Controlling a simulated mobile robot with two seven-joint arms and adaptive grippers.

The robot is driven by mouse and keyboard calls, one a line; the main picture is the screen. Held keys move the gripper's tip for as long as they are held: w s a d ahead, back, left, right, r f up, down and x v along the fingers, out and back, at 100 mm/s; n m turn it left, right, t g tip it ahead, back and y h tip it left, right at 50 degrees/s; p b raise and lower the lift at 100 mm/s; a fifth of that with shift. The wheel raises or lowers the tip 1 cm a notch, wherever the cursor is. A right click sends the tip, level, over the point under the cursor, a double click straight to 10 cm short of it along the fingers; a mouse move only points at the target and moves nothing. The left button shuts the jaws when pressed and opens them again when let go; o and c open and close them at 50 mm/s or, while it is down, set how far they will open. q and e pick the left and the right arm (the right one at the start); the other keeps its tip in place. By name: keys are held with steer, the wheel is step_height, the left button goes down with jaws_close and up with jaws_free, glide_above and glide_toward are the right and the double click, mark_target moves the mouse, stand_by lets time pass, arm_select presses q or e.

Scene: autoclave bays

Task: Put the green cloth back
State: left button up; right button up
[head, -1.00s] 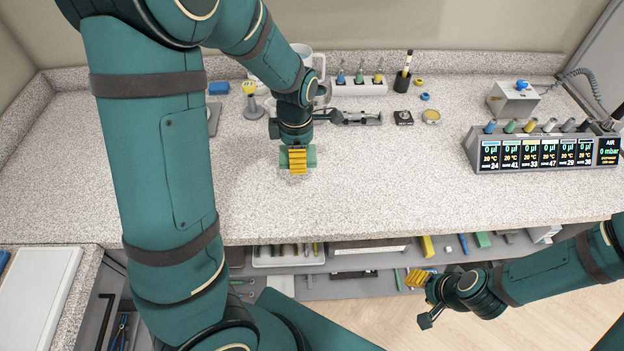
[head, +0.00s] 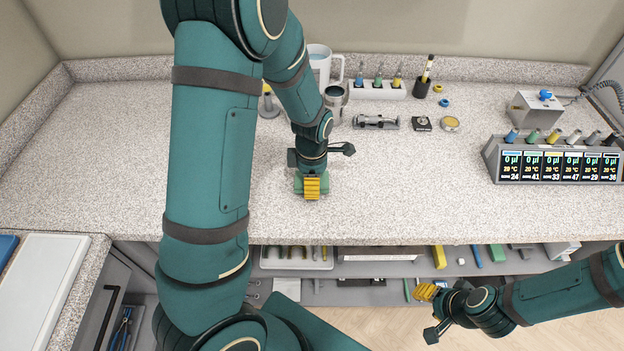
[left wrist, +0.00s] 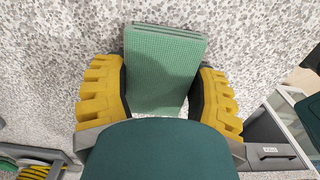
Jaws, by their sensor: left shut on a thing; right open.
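The green cloth (head: 298,184) is a folded stack in the head view, over the front middle of the worktop. It also shows in the left wrist view (left wrist: 163,70) between the yellow finger pads. My left gripper (head: 312,187) points down and is shut on the cloth, one pad on each side. The gripper hides part of the cloth in the head view. I cannot tell whether the cloth touches the worktop. My right gripper (head: 428,313) is open and empty, low at the right, in front of the shelves below the worktop.
The speckled worktop (head: 400,190) is clear around the cloth. A pipette stand with displays (head: 556,162) is at the right. The shelf (head: 460,268) below holds several small items.

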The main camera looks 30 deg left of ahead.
arm_select(q)
steer(key=shift+f, duration=0.1)
steer(key=o, duration=1.3)
steer(key=shift+c, duration=0.2)
step_height(320, 180, up, 12)
steer(key=p, duration=0.2)
steer(key=shift+p, duration=0.35)
